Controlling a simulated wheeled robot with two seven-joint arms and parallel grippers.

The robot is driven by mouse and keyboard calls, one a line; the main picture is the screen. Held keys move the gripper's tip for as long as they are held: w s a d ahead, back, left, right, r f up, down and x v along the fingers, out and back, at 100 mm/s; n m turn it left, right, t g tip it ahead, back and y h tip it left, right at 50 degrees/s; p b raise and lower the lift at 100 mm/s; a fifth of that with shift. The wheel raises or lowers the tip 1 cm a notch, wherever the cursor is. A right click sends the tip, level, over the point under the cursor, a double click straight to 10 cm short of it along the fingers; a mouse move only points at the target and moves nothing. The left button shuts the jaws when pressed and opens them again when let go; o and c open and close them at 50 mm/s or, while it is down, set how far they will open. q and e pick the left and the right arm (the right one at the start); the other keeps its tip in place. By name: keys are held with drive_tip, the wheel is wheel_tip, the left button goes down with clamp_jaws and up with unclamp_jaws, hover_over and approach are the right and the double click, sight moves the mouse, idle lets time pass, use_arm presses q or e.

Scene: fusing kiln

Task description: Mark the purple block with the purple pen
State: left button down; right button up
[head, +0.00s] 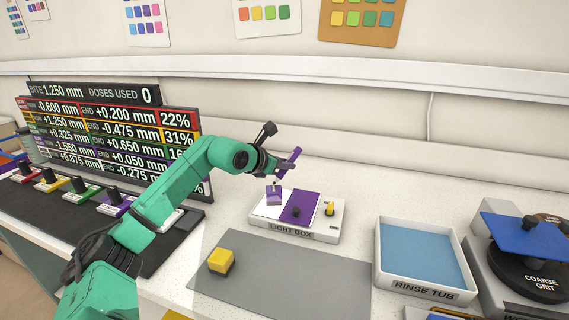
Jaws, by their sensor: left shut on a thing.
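My left gripper (284,166) is shut on the purple pen (292,157), which it holds tilted above the light box. The purple block (274,197) is small and stands on the white left part of the light box (321,233), just below the gripper. A clear gap shows between the gripper and the block. The pen's lower end is partly hidden by the fingers, and I cannot tell which end is the tip. My right gripper is not in view.
A yellow block (221,261) sits on the grey mat (290,280). The rinse tub (418,288) and a coarse grit wheel (536,277) stand to the right. A readout board (85,138) stands at left.

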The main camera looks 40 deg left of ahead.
use_arm(q)
wheel_tip(320, 180, up, 7)
drive_tip(key=p, duration=0.5)
drive_tip(key=shift+r, duration=0.1)
idle(0.4)
